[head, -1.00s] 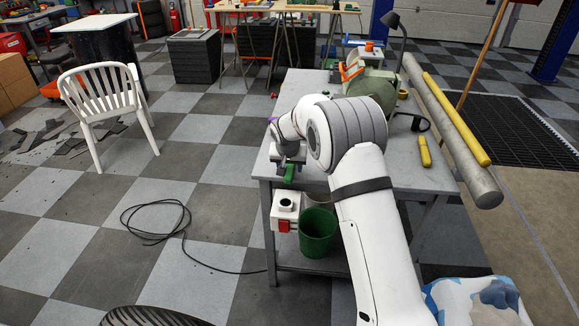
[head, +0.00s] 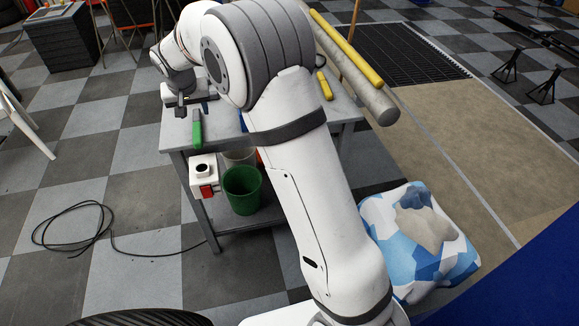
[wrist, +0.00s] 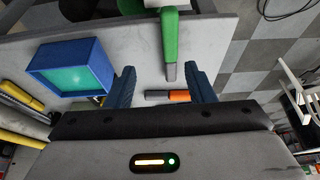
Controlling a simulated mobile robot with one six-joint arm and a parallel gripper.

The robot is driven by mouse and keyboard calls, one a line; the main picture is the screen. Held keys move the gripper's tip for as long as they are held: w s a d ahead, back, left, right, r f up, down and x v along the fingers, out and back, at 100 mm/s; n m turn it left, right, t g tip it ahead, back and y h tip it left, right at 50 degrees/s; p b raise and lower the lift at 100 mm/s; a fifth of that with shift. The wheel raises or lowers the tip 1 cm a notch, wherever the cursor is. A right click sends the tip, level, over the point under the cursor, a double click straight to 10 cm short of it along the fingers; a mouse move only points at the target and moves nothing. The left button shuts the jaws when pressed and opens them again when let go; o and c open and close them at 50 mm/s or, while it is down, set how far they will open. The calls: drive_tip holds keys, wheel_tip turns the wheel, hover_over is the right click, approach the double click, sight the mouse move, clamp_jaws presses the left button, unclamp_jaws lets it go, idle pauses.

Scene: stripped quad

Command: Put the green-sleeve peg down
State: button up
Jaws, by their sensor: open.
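The green-sleeve peg (head: 197,130) lies at the near left corner of the grey workbench (head: 232,122), its green end at the front edge. In the wrist view its green sleeve (wrist: 170,38) crosses the bench edge, and its grey tip points in between my fingers. My gripper (wrist: 160,72) is open, with a finger on either side of that tip and clear gaps to both. In the head view my gripper (head: 181,108) is just left of and behind the peg, low over the bench.
An orange-and-dark cylinder (wrist: 168,96) lies on the bench between my fingers. A blue box with a teal face (wrist: 72,68) stands to their left. A white box with a red switch (head: 204,178) and a green bin (head: 242,190) are below the bench front. A cable (head: 75,228) lies on the floor.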

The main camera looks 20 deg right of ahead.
drive_tip(key=s+d+r+g, duration=0.1)
drive_tip(key=s+d+r, duration=0.3)
drive_tip(key=s+d, duration=0.45)
drive_tip(key=s+d+r, duration=0.3)
drive_tip(key=s+d, duration=0.4)
drive_tip(key=s, duration=0.3)
drive_tip(key=s+d+f, duration=0.1)
drive_tip(key=s+d, duration=0.1)
drive_tip(key=s, duration=0.7)
drive_tip(key=s+d+f+g, duration=0.1)
drive_tip(key=s+d+f, duration=0.1)
drive_tip(key=s, duration=0.7)
drive_tip(key=shift+s+d, duration=0.25)
drive_tip(key=shift+d, duration=0.4)
drive_tip(key=p+v, duration=0.2)
drive_tip(key=shift+w+r, duration=0.15)
drive_tip(key=shift+r, duration=0.2)
